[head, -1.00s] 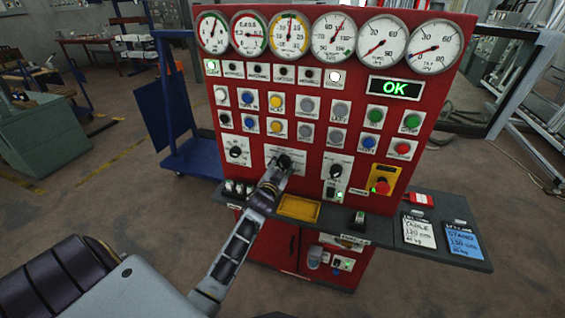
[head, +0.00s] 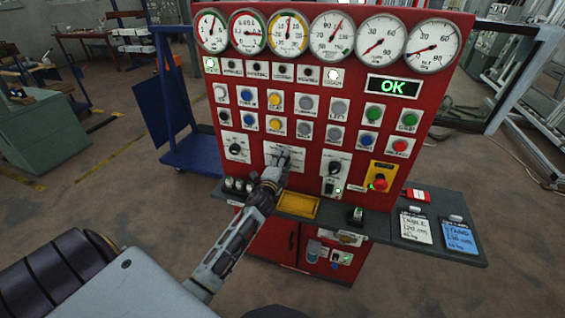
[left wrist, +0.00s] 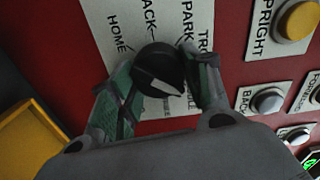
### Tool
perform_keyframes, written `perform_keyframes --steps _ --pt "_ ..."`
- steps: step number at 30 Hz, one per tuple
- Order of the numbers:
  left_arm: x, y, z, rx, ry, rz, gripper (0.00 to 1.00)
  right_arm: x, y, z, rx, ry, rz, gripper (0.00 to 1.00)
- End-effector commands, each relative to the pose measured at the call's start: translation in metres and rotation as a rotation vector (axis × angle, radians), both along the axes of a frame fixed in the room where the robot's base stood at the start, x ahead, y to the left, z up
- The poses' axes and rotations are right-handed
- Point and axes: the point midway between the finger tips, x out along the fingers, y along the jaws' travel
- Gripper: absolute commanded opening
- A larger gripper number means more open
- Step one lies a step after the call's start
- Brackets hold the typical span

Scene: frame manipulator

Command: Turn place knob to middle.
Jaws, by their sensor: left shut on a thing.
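The place knob (left wrist: 160,72) is black and round, with a pale pointer bar that points to the lower right in the left wrist view. It sits on a white label plate (left wrist: 118,18) with words such as HOME, BACK and PARK; some words are hidden by the knob and fingers. My left gripper (left wrist: 162,78) is shut on the knob, with one finger on each side. In the head view my left gripper (head: 281,162) is at the middle white plate (head: 271,148) of the red panel and largely hides the knob. My right gripper is not in view.
The red panel (head: 345,115) carries gauges, several buttons, a green OK display (head: 394,87) and a red emergency button (head: 380,183). Other black knobs flank the middle plate, at left (head: 235,149) and right (head: 335,168). A grey shelf (head: 390,228) with a yellow tray (head: 298,205) juts out below.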

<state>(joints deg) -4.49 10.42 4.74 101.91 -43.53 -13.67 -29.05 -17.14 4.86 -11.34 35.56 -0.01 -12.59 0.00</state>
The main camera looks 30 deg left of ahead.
Motion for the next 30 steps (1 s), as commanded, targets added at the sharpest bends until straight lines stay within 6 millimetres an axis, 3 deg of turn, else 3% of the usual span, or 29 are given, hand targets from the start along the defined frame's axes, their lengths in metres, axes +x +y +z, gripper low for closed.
perform_keyframes --steps 9,22,23,27,30 --pt "0.000 0.000 -0.001 0.114 0.027 -0.001 0.24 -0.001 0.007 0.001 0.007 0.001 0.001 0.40" --pt "0.000 0.000 -0.001 0.126 0.030 0.000 0.24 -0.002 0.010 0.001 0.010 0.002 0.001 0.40" --pt "0.000 0.000 -0.001 0.125 0.030 0.000 0.49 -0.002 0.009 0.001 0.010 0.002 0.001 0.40" --pt "0.000 0.000 -0.001 0.125 0.030 0.000 0.67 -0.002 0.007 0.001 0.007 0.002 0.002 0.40" --pt "0.000 0.000 -0.001 0.125 0.030 0.000 0.70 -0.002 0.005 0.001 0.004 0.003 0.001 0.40"
